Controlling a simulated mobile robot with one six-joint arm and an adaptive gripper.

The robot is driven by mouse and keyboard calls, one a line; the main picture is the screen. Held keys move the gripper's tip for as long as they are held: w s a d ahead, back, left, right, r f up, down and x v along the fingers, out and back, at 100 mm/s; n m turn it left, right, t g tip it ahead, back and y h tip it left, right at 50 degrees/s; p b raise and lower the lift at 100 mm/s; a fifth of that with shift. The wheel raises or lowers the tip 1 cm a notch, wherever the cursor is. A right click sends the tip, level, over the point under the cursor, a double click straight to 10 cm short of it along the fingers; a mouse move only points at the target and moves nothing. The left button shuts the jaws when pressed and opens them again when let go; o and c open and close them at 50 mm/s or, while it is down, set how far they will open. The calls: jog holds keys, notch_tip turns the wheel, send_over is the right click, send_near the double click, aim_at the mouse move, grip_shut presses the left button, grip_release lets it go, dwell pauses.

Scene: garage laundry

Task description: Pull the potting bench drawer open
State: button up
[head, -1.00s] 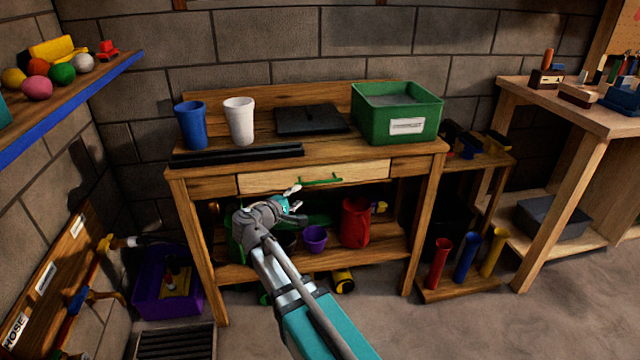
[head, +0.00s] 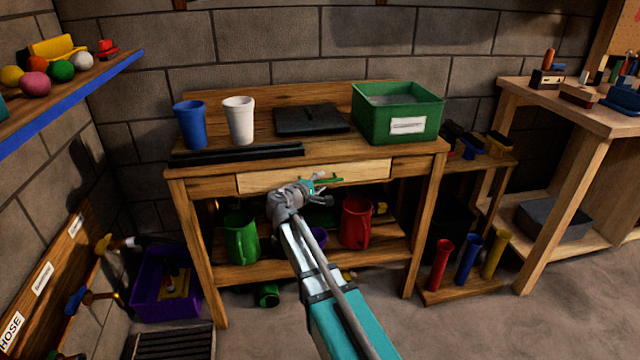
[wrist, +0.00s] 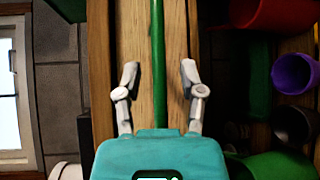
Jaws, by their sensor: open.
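The potting bench (head: 215,182) stands against the block wall. Its pale wooden drawer (head: 262,182) looks shut in the head view and has a green bar handle (head: 345,180). My gripper (head: 318,183) is at the drawer front, by the left part of the handle. In the wrist view the handle (wrist: 157,60) runs up the picture between the two open fingers of my gripper (wrist: 159,80), with a gap on each side. The handle's lower end in that view is hidden behind the gripper body. The gripper holds nothing.
On the bench top stand a blue cup (head: 191,125), a white cup (head: 239,121), a black flat item (head: 311,120) and a green bin (head: 398,118). A green jug (head: 241,238) and a red jug (head: 356,222) stand on the lower shelf, below my gripper.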

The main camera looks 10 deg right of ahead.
jog(key=shift+d, duration=0.1)
jog(key=shift+c, duration=0.2)
grip_shut()
